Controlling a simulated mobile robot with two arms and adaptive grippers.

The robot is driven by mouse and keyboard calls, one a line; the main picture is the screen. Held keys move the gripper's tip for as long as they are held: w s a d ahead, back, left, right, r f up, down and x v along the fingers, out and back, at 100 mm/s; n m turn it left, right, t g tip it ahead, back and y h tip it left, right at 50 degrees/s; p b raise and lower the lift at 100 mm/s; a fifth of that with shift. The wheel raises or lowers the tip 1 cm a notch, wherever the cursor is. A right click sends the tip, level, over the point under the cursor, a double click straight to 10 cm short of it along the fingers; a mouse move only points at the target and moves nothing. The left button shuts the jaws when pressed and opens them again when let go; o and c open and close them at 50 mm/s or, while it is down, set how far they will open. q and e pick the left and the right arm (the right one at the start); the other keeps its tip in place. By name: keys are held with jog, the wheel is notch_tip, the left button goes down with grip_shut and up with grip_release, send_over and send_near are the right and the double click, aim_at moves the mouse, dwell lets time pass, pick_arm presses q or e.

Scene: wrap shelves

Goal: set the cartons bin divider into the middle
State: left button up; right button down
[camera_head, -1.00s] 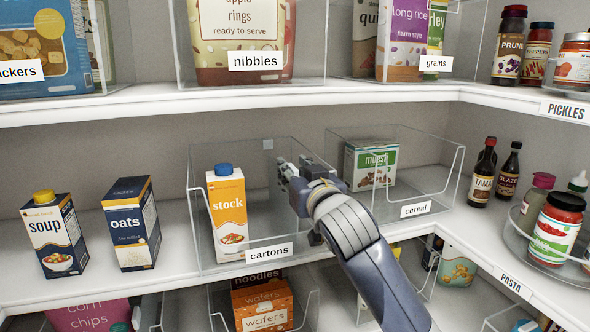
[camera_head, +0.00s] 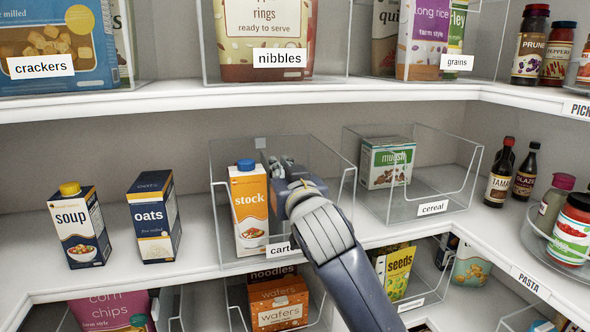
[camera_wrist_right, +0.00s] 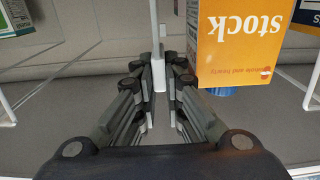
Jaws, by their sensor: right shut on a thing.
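The clear cartons bin (camera_head: 232,262) stands on the middle shelf, its label partly hidden by my right arm. An orange and white stock carton (camera_head: 249,212) with a blue cap stands upright in its left part. My right gripper (camera_head: 280,168) is inside the bin, right of the carton. In the right wrist view, the gripper (camera_wrist_right: 158,72) is shut on the thin, pale divider (camera_wrist_right: 156,32), which runs upright between the fingers. The stock carton (camera_wrist_right: 240,35) appears inverted beside it, apart from the fingers. The divider's lower edge is hidden in the head view. My left gripper is not in view.
Soup (camera_head: 80,228) and oats (camera_head: 153,220) cartons stand on the shelf left of the bin. The clear cereal bin (camera_head: 400,212), holding a muesli box (camera_head: 386,163), is close on the right. The upper shelf (camera_head: 180,100) runs above.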

jog(key=shift+s+a, duration=0.1)
jog(key=shift+a, duration=0.2)
jog(key=shift+d, duration=0.35)
jog(key=c, duration=1.8)
grip_release()
jog(key=shift+w+d, duration=0.2)
jog(key=shift+d, duration=0.1)
jog(key=shift+o, duration=0.6)
jog(key=shift+d, duration=0.1)
jog(key=shift+a, duration=0.3)
jog(key=shift+s+d, duration=0.1)
jog(key=shift+d, duration=0.05)
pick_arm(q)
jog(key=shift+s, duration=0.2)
pick_arm(e)
jog(key=v, duration=1.1)
jog(key=shift+s, duration=0.4)
